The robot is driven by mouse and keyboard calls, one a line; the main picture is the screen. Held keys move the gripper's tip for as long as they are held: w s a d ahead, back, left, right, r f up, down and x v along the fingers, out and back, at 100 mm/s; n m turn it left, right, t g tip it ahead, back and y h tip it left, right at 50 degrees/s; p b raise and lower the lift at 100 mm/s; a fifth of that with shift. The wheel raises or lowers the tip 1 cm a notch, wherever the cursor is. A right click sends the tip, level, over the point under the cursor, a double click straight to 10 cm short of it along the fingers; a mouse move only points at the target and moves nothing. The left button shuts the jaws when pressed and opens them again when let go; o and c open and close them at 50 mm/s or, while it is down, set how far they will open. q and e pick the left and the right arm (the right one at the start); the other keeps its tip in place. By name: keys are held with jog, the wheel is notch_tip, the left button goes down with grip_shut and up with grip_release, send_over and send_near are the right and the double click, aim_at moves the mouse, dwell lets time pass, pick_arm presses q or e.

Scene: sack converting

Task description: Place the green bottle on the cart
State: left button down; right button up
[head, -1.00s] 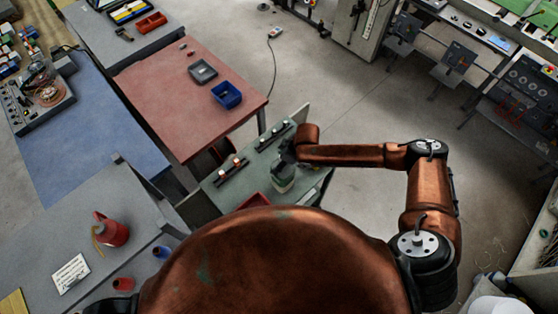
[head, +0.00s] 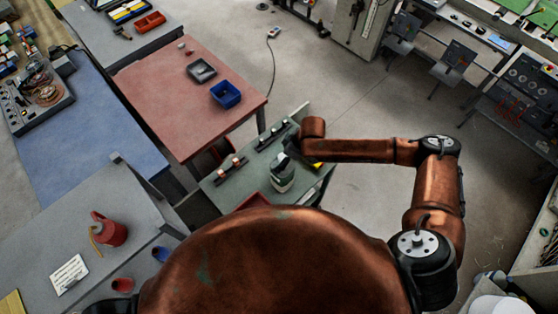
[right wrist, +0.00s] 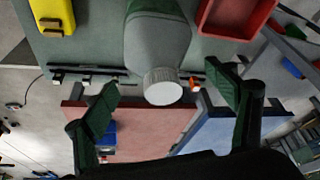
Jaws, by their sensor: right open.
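The green bottle (head: 282,176) stands on the green top of the cart (head: 232,188), near its right side. In the right wrist view the bottle (right wrist: 158,45) is grey-green with a white cap, and its cap end points toward me. My right gripper (head: 291,148) is just beyond the bottle in the head view, and its fingers are partly hidden by my arm. In the right wrist view my right gripper (right wrist: 168,88) is open, with its fingers spread wide either side of the cap and apart from the bottle. My left gripper is not in view.
A red table (head: 185,100) with a blue bin (head: 226,95) stands beyond. A grey table (head: 60,225) with a red can (head: 108,230) is at left. Open floor lies right.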

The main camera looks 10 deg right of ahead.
jog(key=b+v, duration=0.1)
jog(key=v, duration=0.7)
jog(key=shift+r, duration=0.2)
jog(key=shift+d, duration=0.1)
jog(key=s+a+f+y, duration=0.2)
jog(key=s+a, duration=0.3)
jog(key=a, duration=0.2)
jog(key=s+d+f+m+t+h, duration=0.1)
jog(key=s+d+f+m+h, duration=0.2)
jog(key=s+d, duration=0.55)
jog(key=s+d+f+m+h, duration=0.1)
jog(key=s+d+f+m, duration=0.3)
jog(key=d, duration=0.7)
jog(key=s+d+f+m+t+h, duration=0.1)
jog(key=s+d+f+m+h, duration=0.15)
jog(key=s+d+m, duration=0.45)
notch_tip(320, 180, down, 39)
jog(key=s+d+n+g+b, duration=0.1)
jog(key=s+n+g+b, duration=0.15)
jog(key=b, duration=0.75)
jog(key=s+f+b, duration=0.4)
jog(key=s+f, duration=0.5)
jog(key=f, duration=0.4)
jog(key=s+f+n+b, duration=0.1)
jog(key=s+f+b, duration=0.3)
jog(key=s+f, duration=0.6)
notch_tip(320, 180, down, 3)
jog(key=shift+r+g, duration=0.15)
jog(key=shift+g, duration=0.2)
